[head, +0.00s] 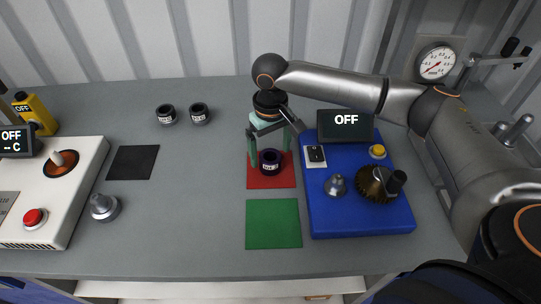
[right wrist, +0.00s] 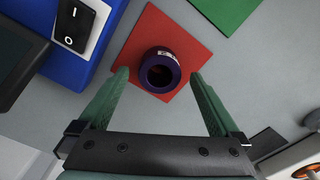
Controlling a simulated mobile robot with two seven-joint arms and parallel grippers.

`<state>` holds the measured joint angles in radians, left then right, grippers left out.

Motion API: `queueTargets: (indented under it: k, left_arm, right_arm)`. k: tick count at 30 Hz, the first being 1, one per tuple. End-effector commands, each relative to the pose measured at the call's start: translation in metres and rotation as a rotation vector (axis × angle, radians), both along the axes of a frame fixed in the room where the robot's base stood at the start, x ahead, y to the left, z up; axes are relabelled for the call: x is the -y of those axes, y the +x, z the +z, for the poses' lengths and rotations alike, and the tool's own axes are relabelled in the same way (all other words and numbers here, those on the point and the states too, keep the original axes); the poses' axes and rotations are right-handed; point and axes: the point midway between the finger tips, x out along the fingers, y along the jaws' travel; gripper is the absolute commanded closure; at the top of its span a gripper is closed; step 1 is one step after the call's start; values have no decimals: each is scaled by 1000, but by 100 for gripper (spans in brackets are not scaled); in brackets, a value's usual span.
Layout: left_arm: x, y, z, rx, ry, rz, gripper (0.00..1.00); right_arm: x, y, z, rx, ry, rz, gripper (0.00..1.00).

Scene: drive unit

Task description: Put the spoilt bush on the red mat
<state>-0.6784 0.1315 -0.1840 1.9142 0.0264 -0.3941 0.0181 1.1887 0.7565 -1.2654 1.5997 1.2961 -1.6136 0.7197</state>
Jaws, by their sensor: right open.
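A dark purple bush (head: 269,162) with a white label stands upright on the red mat (head: 257,184). In the right wrist view the bush (right wrist: 160,70) sits within the red mat (right wrist: 150,28), its bore facing the camera. My right gripper (head: 270,158) is open above the red mat, one green finger on each side of the bush. In the right wrist view a gap shows between the bush and each fingertip of the gripper (right wrist: 160,74). My left gripper is not in view.
Two dark labelled bushes (head: 182,114) stand at the back. A green mat (head: 273,224) lies in front of the red one, a black mat (head: 133,162) to the left. A blue unit (head: 350,222) with a gear stands close on the right, a white console (head: 60,210) far left.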

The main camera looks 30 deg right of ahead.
Motion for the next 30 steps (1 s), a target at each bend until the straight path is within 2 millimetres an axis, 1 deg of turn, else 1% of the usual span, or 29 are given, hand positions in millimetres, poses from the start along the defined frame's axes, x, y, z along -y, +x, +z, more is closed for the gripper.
queueTargets:
  k: [1,6,9,12,15,18,30]
  left_arm:
    - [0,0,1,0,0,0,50]
    - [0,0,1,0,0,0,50]
    - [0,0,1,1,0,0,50]
    - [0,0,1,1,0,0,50]
    - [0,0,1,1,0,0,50]
    - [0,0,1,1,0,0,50]
    - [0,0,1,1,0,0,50]
  right_arm:
    - [0,1,13,5,2,-1,1]
    - [0,1,50,4,2,0,1]
    - [-1,1,69,4,1,0,1]
    - [-1,1,83,2,2,0,1]
    - [-1,1,91,1,2,0,1]
    - [0,0,95,0,1,0,1]
    - [0,0,95,0,1,0,1]
